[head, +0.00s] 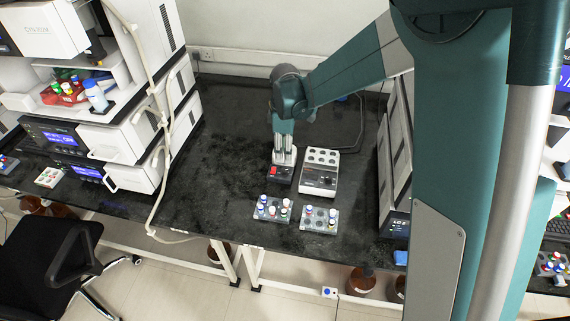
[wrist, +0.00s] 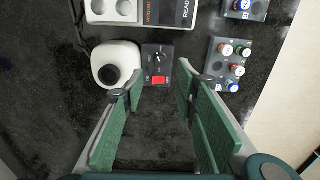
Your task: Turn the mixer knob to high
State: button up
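The mixer is a white rounded body (wrist: 117,54) with a dark cup on top, joined to a black control panel (wrist: 150,66). On the panel are a small dark knob (wrist: 160,56) and a red switch (wrist: 158,80). The knob's exact setting is too small to read. In the head view the red switch (head: 275,171) shows just below my gripper (head: 284,152). In the wrist view my gripper (wrist: 158,87) is open and empty, its green fingers apart on either side of the panel's lower part. The knob lies a little beyond the fingertips in that picture.
A white instrument (head: 320,172) with a READ button stands right beside the mixer. Two small racks (head: 272,208) (head: 320,219) of coloured-cap vials stand in front. Stacked instruments (head: 110,150) are at left. The dark bench (head: 205,165) is clear left of the mixer.

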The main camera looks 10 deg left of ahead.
aim_at(285, 170)
jog(key=shift+f+n+p, duration=0.4)
jog(key=shift+f+n, duration=0.35)
jog(key=shift+n, duration=0.45)
jog(key=shift+f, duration=0.1)
jog(key=shift+f+b, duration=0.5)
jog(key=shift+f, duration=3.3)
jog(key=c, duration=0.9)
